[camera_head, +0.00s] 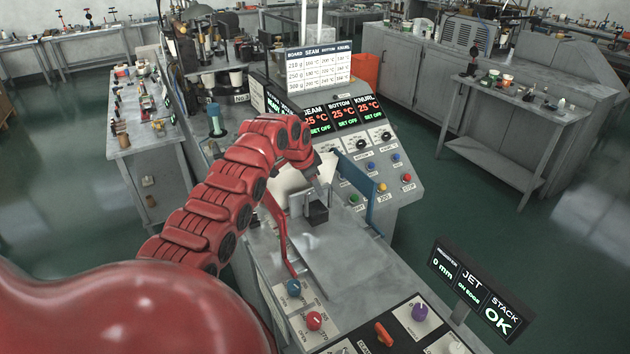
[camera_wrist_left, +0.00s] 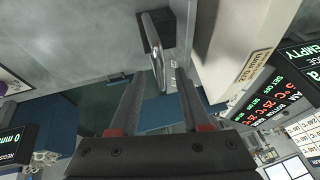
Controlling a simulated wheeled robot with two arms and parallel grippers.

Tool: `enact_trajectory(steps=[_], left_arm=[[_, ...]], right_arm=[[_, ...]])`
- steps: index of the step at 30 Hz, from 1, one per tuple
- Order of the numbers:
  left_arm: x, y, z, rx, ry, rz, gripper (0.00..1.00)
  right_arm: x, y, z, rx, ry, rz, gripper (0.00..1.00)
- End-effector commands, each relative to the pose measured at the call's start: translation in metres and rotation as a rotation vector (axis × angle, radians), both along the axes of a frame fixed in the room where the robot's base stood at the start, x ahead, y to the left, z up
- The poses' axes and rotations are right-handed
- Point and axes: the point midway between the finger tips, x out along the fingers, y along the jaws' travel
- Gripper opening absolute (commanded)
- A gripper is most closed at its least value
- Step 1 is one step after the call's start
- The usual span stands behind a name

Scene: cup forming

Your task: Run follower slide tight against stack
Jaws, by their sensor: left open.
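My left gripper (camera_head: 316,186) reaches down over the bench beside the control console. In the left wrist view its two fingers (camera_wrist_left: 160,78) are apart. A small black block (camera_head: 317,212) with an upright metal piece, seemingly the follower slide, is on the grey metal deck just below the gripper. In the left wrist view the metal piece (camera_wrist_left: 157,50) rises from the black block (camera_wrist_left: 153,32) near the fingertips; I cannot tell whether they touch. A pale, labelled box-like part (camera_wrist_left: 236,45) is beside it, and a pale part (camera_head: 288,180) shows behind my arm. The stack itself is not clearly distinguishable. My right gripper is out of view.
A red lever (camera_head: 281,232) and a blue bar (camera_head: 356,192) flank the deck. The console (camera_head: 365,140) stands behind. A knob panel (camera_head: 385,335) is in front. A display (camera_head: 480,293) at right reads 0 mm, JET and STACK OK. The deck's front (camera_head: 355,268) is clear.

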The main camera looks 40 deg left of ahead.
Motion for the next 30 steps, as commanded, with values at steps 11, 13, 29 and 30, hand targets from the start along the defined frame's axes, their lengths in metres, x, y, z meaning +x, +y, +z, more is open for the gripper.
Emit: enact_trajectory(steps=[11,13,29,30], left_arm=[[0.0027,0.0005,-0.0063,0.001,0.0,-0.001,0.47],[0.0027,0.0005,-0.0063,0.001,0.0,-0.001,0.42],[0.0024,0.0007,-0.0062,0.001,0.0,0.0,0.0],[0.0024,0.0007,-0.0062,0.001,0.0,0.0,0.0]], right_arm=[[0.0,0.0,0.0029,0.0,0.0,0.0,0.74],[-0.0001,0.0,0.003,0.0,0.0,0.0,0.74],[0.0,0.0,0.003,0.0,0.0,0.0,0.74],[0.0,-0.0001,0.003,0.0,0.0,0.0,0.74]])
